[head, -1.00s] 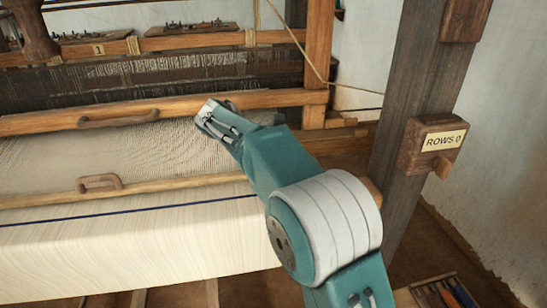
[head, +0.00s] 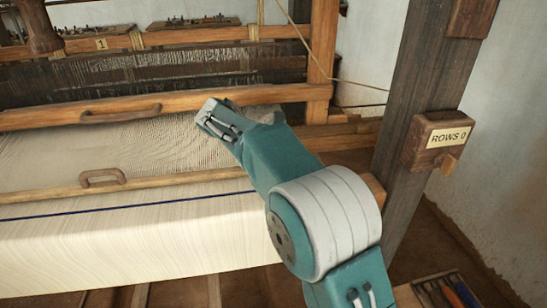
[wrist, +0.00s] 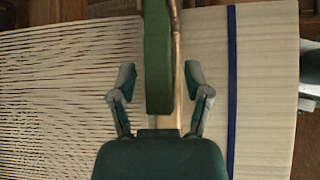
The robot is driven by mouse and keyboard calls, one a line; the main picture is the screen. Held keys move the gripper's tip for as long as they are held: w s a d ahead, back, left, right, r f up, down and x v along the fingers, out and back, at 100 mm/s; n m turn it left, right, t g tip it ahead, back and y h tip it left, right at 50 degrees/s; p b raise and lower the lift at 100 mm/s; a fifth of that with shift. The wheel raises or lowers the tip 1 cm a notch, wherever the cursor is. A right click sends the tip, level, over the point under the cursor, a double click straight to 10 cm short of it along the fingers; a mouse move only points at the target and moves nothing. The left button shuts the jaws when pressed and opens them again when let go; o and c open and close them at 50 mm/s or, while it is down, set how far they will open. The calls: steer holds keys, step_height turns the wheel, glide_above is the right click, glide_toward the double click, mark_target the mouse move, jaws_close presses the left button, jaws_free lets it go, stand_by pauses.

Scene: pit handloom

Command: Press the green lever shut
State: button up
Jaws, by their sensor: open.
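In the wrist view a long dark green bar (wrist: 158,60), which looks like the green lever, comes down from the top edge. It lies between the two fingers of my gripper (wrist: 158,88), with a gap on each side. The fingers are open and hold nothing. The bar's lower end sits just short of my palm; its far end is out of frame. Neither the lever nor my fingers can be made out in the head view, where my arm covers part of the loom's front beam (head: 45,194).
Woven cloth (head: 130,240) with a blue stripe hangs over the front beam. Bare warp threads (head: 60,150) lie behind it. A wooden beam with a handle (head: 120,114) crosses farther back. A dark post (head: 415,90) with a "ROWS 0" box (head: 440,140) stands at right.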

steer(key=shift+r, duration=0.1)
steer(key=v, duration=1.1)
steer(key=shift+a+r, duration=0.2)
steer(key=shift+a, duration=0.15)
steer(key=shift+s, duration=0.1)
steer(key=s+d+r+m+y, duration=0.15)
steer(key=s+d+m, duration=0.3)
steer(key=d, duration=0.55)
steer(key=s+d+r+m+y, duration=0.1)
steer(key=s+d+m+y, duration=0.3)
steer(key=d, duration=0.6)
steer(key=s+d+f+m, duration=0.2)
steer(key=s+f+m, duration=0.1)
steer(key=s, duration=0.4)
steer(key=s+d+f+m+t+y, duration=0.1)
steer(key=s+d+f+m, duration=0.2)
steer(key=s, duration=0.4)
steer(key=s+d+f+m+y, duration=0.1)
steer(key=s+d+f+m, duration=0.2)
steer(key=s+f+m, duration=0.2)
steer(key=shift+s+d+m, duration=0.15)
steer(key=shift+s+m, duration=0.3)
steer(key=shift+s, duration=0.55)
steer(key=shift+y, duration=0.25)
